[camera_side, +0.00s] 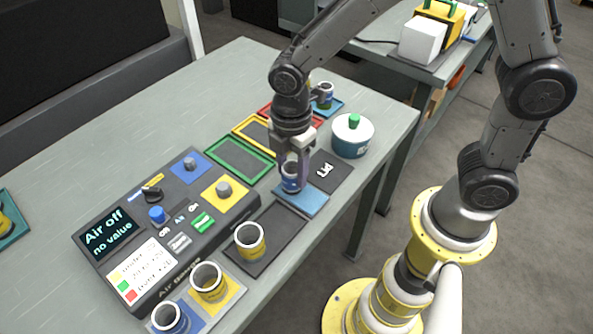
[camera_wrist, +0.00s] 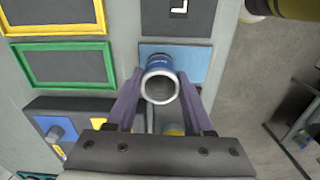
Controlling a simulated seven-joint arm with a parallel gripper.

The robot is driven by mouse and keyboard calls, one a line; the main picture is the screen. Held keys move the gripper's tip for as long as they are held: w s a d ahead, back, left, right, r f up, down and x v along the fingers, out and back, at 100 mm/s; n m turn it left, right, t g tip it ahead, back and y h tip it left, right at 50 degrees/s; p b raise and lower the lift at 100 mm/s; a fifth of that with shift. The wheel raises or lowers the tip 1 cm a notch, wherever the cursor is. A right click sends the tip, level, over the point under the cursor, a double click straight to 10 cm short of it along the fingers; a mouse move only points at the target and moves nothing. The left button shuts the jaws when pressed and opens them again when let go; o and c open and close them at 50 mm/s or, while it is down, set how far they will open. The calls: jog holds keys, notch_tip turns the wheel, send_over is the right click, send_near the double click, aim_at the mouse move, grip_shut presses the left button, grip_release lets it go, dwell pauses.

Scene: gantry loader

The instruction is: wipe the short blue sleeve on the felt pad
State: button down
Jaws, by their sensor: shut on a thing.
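My gripper (camera_side: 292,180) is shut on a short blue sleeve (camera_side: 290,184), with one finger on each side of it. In the wrist view the sleeve (camera_wrist: 160,83) shows its pale open rim between the fingers (camera_wrist: 160,100). A light blue square pad (camera_side: 312,202), which looks like the felt pad, lies directly under the sleeve; it also shows in the wrist view (camera_wrist: 200,62). The sleeve is at or just above the pad; I cannot tell whether they touch.
A gauge box (camera_side: 123,228) reads "Air off, no value". Yellow-banded sleeves (camera_side: 250,243) and another blue sleeve (camera_side: 170,319) stand in front. A lidded pot (camera_side: 352,136) and a dark marked plate (camera_side: 339,181) are behind.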

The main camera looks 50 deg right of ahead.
jog(key=shift+s, duration=0.1)
jog(key=shift+s, duration=1)
jog(key=shift+s, duration=0.1)
jog(key=shift+s+f, duration=0.1)
jog(key=shift+s, duration=0.9)
jog(key=shift+r, duration=2.5)
